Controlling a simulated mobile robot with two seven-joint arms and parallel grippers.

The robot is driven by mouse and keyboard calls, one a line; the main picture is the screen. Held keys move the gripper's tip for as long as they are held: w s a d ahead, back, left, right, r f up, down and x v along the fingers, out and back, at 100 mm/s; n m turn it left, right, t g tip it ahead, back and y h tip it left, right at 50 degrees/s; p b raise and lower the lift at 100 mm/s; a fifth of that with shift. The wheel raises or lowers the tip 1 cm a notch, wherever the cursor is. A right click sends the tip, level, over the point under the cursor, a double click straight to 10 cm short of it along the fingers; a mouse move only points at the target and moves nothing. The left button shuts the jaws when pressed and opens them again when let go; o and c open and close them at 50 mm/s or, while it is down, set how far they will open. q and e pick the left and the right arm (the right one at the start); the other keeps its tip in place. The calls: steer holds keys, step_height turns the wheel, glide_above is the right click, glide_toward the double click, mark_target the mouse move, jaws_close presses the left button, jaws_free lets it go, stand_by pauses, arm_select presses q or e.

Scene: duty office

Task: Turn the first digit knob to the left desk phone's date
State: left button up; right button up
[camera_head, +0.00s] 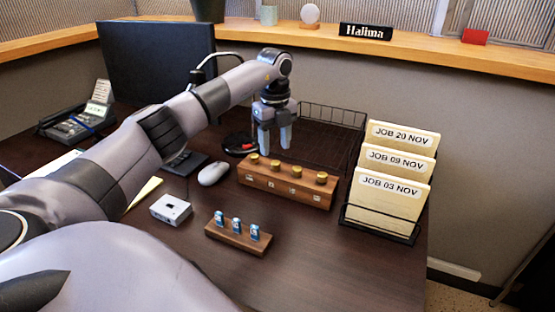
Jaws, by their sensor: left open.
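A wooden block (268,188) with several brass-coloured knobs in a row stands on the desk. Its leftmost knob (254,158) is in clear view; small marks on the block's front are too small to read. My left gripper (275,147) points down just behind the left part of the block, its two fingers apart and nothing visible between them. It appears apart from the knobs. My right gripper is not in view.
A wire file rack (375,224) with labelled folders (390,190) stands right of the block. A black wire tray (330,120) lies behind. A wooden stand with blue-topped pieces (237,240), a white box (171,209) and a mouse (213,173) are nearby. A dark monitor (150,60) stands behind my arm.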

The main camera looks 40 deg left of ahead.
mark_target(275, 162)
arm_select(q)
step_height(275, 162, down, 5)
steer(key=shift+f, duration=0.1)
stand_by(0.3)
jaws_close()
